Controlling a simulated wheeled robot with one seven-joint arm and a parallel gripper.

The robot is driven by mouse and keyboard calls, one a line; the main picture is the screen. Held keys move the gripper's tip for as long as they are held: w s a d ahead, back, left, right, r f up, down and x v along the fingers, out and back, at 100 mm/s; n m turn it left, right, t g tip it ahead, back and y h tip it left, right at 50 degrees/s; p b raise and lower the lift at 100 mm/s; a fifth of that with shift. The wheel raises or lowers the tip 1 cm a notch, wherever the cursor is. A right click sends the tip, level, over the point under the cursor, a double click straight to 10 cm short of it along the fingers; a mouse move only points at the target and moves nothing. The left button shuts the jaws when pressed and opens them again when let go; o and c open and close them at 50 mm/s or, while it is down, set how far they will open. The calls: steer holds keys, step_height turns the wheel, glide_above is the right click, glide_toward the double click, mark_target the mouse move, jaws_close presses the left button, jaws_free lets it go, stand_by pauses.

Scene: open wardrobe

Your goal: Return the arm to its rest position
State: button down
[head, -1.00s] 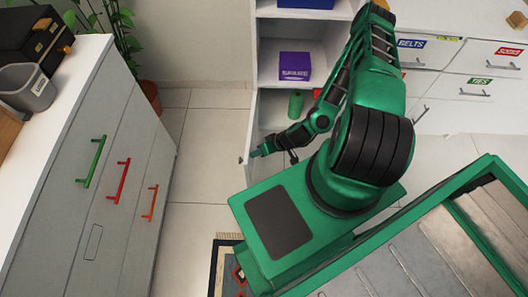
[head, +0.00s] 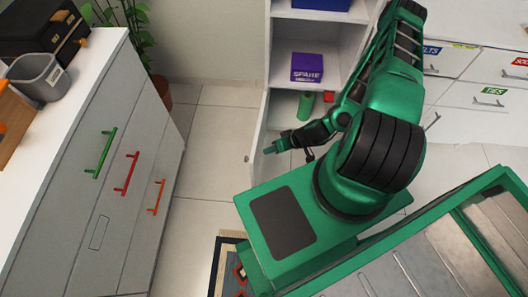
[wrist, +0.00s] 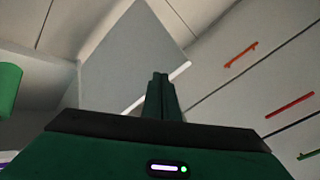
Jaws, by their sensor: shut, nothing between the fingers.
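My gripper (head: 270,150) is in front of the open wardrobe, beside the edge of its open door (head: 256,140) in the head view. In the wrist view its two fingers (wrist: 161,78) are together, with nothing between them. A grey-white panel, which looks like the wardrobe door (wrist: 130,55), rises beyond the fingers in the wrist view. I cannot tell how close the fingers are to it.
A white drawer cabinet (head: 120,215) with green, red and orange handles stands at the left. The wardrobe shelves hold a purple box (head: 307,68) and a green cylinder (head: 306,105). Labelled drawers (head: 480,95) are at the right. Tiled floor (head: 210,140) lies clear between.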

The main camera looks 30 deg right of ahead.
steer(key=shift+v, duration=2.8)
steer(key=shift+a, duration=0.1)
steer(key=x, duration=1)
steer(key=shift+w+f, duration=0.2)
steer(key=shift+f, duration=0.1)
